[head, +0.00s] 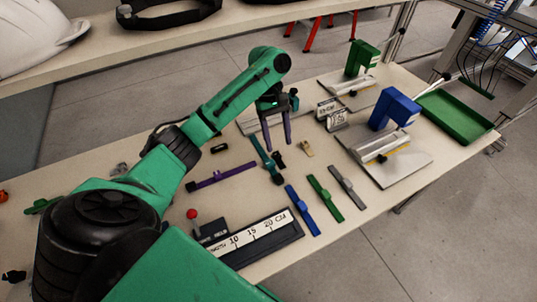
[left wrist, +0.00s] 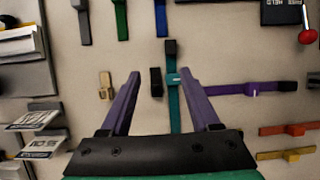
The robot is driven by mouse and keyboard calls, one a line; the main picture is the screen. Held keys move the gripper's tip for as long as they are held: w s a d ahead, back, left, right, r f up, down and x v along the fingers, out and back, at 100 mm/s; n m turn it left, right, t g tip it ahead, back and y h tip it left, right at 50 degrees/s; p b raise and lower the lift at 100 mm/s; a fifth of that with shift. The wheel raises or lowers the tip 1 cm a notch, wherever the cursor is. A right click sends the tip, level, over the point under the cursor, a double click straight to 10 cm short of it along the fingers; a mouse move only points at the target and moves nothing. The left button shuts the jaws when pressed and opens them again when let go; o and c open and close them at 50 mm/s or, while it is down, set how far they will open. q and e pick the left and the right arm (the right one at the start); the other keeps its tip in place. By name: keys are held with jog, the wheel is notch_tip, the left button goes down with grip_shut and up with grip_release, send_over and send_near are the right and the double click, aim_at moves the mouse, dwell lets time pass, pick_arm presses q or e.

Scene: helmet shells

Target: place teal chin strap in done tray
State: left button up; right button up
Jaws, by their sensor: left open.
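The teal chin strap (head: 264,157) lies flat on the workbench in the head view, below and beside my left gripper's fingers. It also shows in the left wrist view (left wrist: 173,100), running lengthwise between the two purple fingers, nearer the right one, with a dark piece at its far end. My left gripper (head: 278,146) points down over the bench; in the left wrist view (left wrist: 160,74) its fingers are spread with nothing gripped. Its height above the strap is hard to tell. An empty green tray (head: 455,117), likely the done tray, sits at the bench's far right. My right gripper is not in view.
A purple strap (head: 222,176) lies left of the teal one; blue (head: 302,211), green (head: 326,198) and grey (head: 348,187) straps lie right. A small black block (left wrist: 156,82) is close beside the teal strap. Green (head: 362,59) and blue (head: 394,108) fixtures stand before the tray.

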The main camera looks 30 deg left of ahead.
pick_arm(q)
jog(key=p, duration=0.1)
send_over(279, 177)
jog(key=a, duration=0.2)
jog(key=f, duration=0.4)
jog(key=shift+w+f, duration=0.25)
jog(key=shift+f, duration=0.05)
jog(key=x, duration=0.2)
jog(key=w+x, duration=0.1)
jog(key=x, duration=0.2)
jog(key=shift+w+f+p, duration=0.1)
jog(key=shift+p, duration=0.3)
jog(key=shift+f, duration=0.2)
jog(key=shift+s, duration=0.25)
jog(key=shift+w, duration=0.1)
grip_shut()
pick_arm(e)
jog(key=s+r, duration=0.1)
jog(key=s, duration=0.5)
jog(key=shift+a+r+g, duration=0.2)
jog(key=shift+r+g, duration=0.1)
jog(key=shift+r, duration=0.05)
